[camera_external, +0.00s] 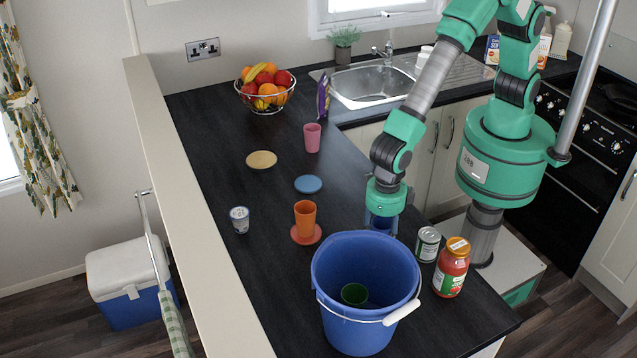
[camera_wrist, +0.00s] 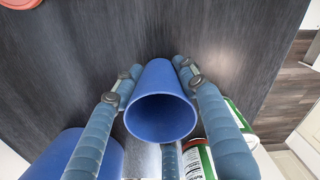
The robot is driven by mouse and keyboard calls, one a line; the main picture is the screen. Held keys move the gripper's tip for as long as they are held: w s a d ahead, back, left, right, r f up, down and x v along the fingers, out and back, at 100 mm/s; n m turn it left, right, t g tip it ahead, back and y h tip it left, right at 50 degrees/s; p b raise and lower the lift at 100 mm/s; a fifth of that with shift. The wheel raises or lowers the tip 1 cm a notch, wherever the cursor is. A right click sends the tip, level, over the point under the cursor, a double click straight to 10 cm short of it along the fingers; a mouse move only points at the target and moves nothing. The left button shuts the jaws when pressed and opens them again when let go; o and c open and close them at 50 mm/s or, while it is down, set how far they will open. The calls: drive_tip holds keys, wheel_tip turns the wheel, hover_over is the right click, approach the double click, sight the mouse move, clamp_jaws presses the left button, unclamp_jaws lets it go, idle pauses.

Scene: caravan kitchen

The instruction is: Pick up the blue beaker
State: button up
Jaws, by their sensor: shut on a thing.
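The blue beaker (camera_wrist: 160,113) sits between the fingers of my gripper (camera_wrist: 156,72) in the wrist view, its open mouth facing the camera. The fingers are closed against its two sides. In the external view my gripper (camera_external: 382,215) points down at the worktop, behind the blue bucket. There the beaker is hard to tell apart from the dark blue fingers, and I cannot tell whether its base touches the worktop.
An orange beaker (camera_external: 305,220) stands on a red disc (camera_external: 306,236). A blue disc (camera_external: 308,184) and pink beaker (camera_external: 312,138) are further back.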

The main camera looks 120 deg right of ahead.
drive_tip(key=shift+r, duration=0.5)
wheel_tip(320, 180, up, 2)
drive_tip(key=shift+r, duration=0.15)
drive_tip(key=s+d, duration=0.1)
drive_tip(key=s, duration=0.4)
drive_tip(key=s+d+p, duration=0.1)
drive_tip(key=s+d, duration=0.1)
drive_tip(key=s, duration=0.3)
drive_tip(key=s+d+r, duration=0.1)
drive_tip(key=s, duration=0.4)
drive_tip(key=shift+s+d, duration=0.15)
drive_tip(key=shift+d, duration=0.25)
